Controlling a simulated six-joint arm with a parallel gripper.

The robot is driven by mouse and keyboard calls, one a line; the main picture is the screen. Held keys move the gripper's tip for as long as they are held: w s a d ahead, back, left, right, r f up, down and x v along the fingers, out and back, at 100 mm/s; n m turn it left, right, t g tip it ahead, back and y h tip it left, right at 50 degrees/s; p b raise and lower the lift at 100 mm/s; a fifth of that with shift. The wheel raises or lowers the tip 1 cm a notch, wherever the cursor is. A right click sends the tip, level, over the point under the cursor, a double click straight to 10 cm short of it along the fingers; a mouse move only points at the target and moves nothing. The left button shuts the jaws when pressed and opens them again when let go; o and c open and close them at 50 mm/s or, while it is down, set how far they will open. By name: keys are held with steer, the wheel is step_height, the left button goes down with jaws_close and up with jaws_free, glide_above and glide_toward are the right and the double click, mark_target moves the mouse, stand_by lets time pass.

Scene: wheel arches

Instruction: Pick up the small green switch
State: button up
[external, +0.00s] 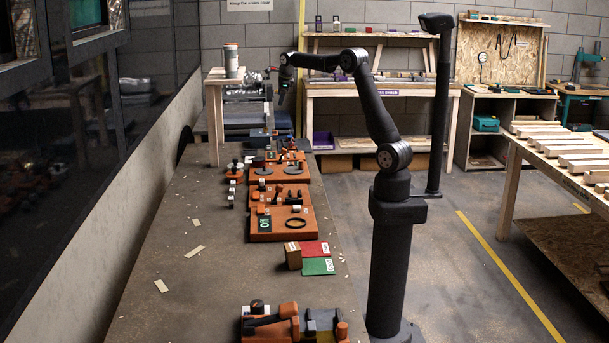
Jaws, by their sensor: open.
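I cannot clearly make out a small green switch. A dark green piece with white marking (264,224) sits on the left side of the nearest orange board (295,232). A flat green plate with a white label (318,267) lies nearer on the bench, below a red plate (315,248). My gripper (280,103) hangs high above the far end of the bench, pointing down, well away from the green pieces. It is small and dark here; it looks empty, with its jaws open.
Several orange boards with small parts run along the dark workbench (185,285). A wooden block (293,257) stands beside the plates. An orange and grey assembly (290,325) lies at the near end. Scraps of paper (194,251) dot the otherwise clear left side.

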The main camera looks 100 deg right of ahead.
steer(key=c, duration=0.4)
steer(key=w+d+f+n, duration=0.2)
steer(key=f+n, duration=0.4)
steer(key=f, duration=0.2)
steer(key=w+d+f+n+h, duration=0.1)
steer(key=d+f+n, duration=0.2)
steer(key=f+n, duration=0.3)
steer(key=w+d+f+n+h, duration=0.1)
steer(key=w+d+f+n, duration=0.1)
steer(key=f+n, duration=0.4)
steer(key=shift+w+d+f+g, duration=0.1)
steer(key=shift+d+f, duration=0.05)
steer(key=shift+f, duration=0.5)
steer(key=shift+w+d+f+g, duration=0.1)
steer(key=shift+d+f, duration=0.05)
steer(key=shift+f, duration=0.45)
steer(key=shift+w+d+f+g, duration=0.1)
steer(key=shift+d+f, duration=0.05)
steer(key=shift+f, duration=0.5)
steer(key=shift+x, duration=2.8)
